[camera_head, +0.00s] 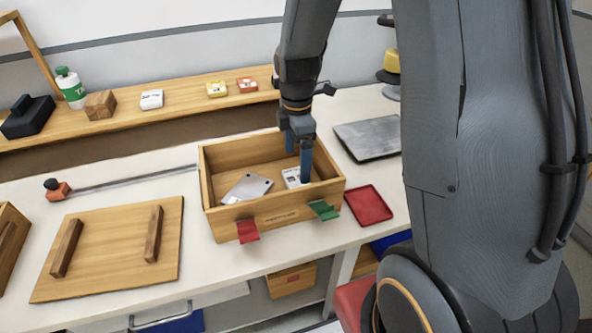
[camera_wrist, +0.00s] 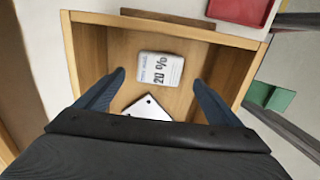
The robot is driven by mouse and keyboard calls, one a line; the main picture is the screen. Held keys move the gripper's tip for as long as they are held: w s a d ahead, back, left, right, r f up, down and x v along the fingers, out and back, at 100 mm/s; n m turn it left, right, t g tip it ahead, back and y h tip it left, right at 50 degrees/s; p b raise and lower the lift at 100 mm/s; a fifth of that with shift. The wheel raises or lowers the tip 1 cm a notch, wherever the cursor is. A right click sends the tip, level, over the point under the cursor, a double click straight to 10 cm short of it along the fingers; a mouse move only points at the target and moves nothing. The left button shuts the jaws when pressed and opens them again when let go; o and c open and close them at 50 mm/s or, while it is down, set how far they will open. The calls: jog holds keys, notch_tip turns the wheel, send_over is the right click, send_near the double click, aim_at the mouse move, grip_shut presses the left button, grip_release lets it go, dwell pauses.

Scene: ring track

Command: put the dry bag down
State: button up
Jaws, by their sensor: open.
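The dry bag appears to be the small white and grey packet (camera_head: 292,178) inside the wooden box (camera_head: 222,221). In the wrist view the packet (camera_wrist: 160,70) shows "20 %" in dark print and lies flat on the box floor. My gripper (camera_head: 299,160) is open above the box, its blue fingers reaching down close to the packet. In the wrist view my gripper (camera_wrist: 158,88) has one finger on each side, with clear gaps to the packet. A silver plate with small dark holes (camera_head: 247,188) lies in the box to the left of the packet.
A red tray (camera_head: 368,205) and a grey plate (camera_head: 368,138) lie right of the box. Red (camera_head: 248,231) and green (camera_head: 323,210) tabs stick out of its front. A wooden board with two bars (camera_head: 110,250) lies left. The back shelf (camera_head: 190,107) holds several small items.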

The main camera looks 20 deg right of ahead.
aim_at(297, 177)
notch_tip(297, 177, up, 6)
jog(key=b, duration=0.1)
jog(key=shift+r, duration=0.25)
dwell(0.4)
